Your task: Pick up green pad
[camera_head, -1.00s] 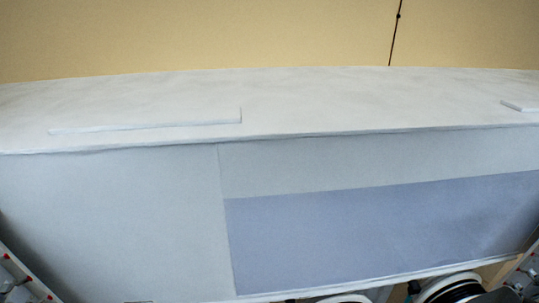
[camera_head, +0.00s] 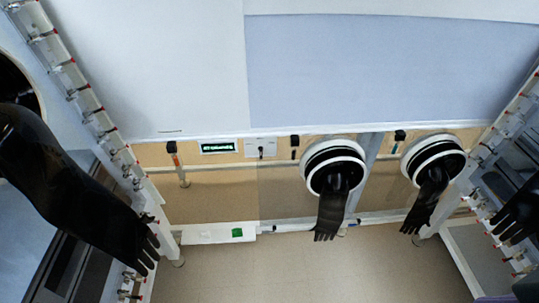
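A small green pad (camera_head: 237,232) lies on a white ledge (camera_head: 205,234) low on the far side, left of the middle in the head view. It looks flat and small at this distance. Neither of my grippers shows in the head view, so nothing is seen near the pad.
Two round glove ports with hanging black gloves (camera_head: 331,205) (camera_head: 431,200) are right of the ledge. A large black glove (camera_head: 85,200) hangs at the left and another (camera_head: 518,215) at the right edge. The beige floor (camera_head: 320,270) in front looks clear.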

